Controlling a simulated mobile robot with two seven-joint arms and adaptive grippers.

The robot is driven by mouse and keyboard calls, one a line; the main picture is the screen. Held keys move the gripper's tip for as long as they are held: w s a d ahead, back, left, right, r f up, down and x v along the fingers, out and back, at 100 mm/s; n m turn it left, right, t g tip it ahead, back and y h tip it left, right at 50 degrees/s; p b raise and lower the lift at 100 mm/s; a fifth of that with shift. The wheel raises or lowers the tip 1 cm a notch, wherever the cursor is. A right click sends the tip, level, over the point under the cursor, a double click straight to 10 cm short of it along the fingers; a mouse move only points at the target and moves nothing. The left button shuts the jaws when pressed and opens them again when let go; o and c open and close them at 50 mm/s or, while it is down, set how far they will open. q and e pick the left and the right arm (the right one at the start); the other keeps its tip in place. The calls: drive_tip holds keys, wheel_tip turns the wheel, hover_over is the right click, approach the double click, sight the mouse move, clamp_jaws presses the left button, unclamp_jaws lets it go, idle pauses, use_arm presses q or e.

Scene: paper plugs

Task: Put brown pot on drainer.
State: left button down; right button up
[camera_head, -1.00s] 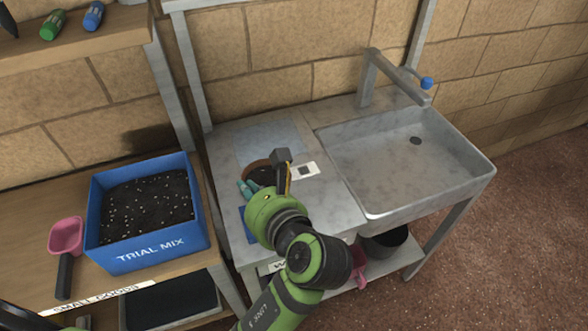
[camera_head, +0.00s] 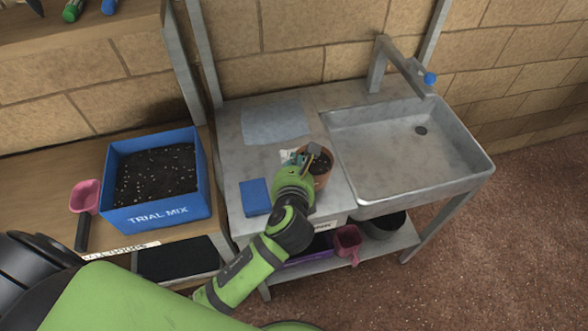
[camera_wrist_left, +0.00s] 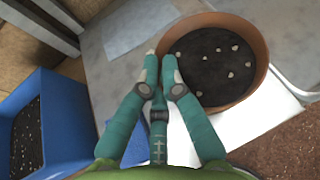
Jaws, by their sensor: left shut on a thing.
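The brown pot (camera_head: 325,180), round and filled with dark soil with pale specks, is upright over the grey worktop left of the sink. In the left wrist view the pot (camera_wrist_left: 262,62) shows from above. My left gripper (camera_head: 306,158) is at its left side. Its teal fingers (camera_wrist_left: 160,68) are close together at the pot's rim, shut on it. Whether the pot touches the surface below cannot be told. I take the grey worktop beside the sink as the drainer (camera_head: 232,150), though no label shows. My right gripper is not in view.
A pale blue-grey sheet (camera_head: 275,122) and a blue square (camera_head: 255,197) lie on the worktop. The sink (camera_head: 400,160) with its tap (camera_head: 400,65) is at the right. A blue TRIAL MIX tub (camera_head: 155,215) and a pink scoop (camera_head: 84,196) are at the left.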

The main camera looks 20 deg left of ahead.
use_arm(q)
drive_tip(key=shift+a+f, duration=0.1)
drive_tip(key=shift+f, duration=2)
drive_tip(key=shift+f, duration=0.2)
drive_tip(key=c, duration=1.4)
unclamp_jaws()
drive_tip(key=shift+r, duration=0.1)
drive_tip(key=b+v, duration=0.1)
drive_tip(key=v, duration=1.1)
drive_tip(key=shift+r, duration=0.1)
drive_tip(key=shift+a, duration=0.1)
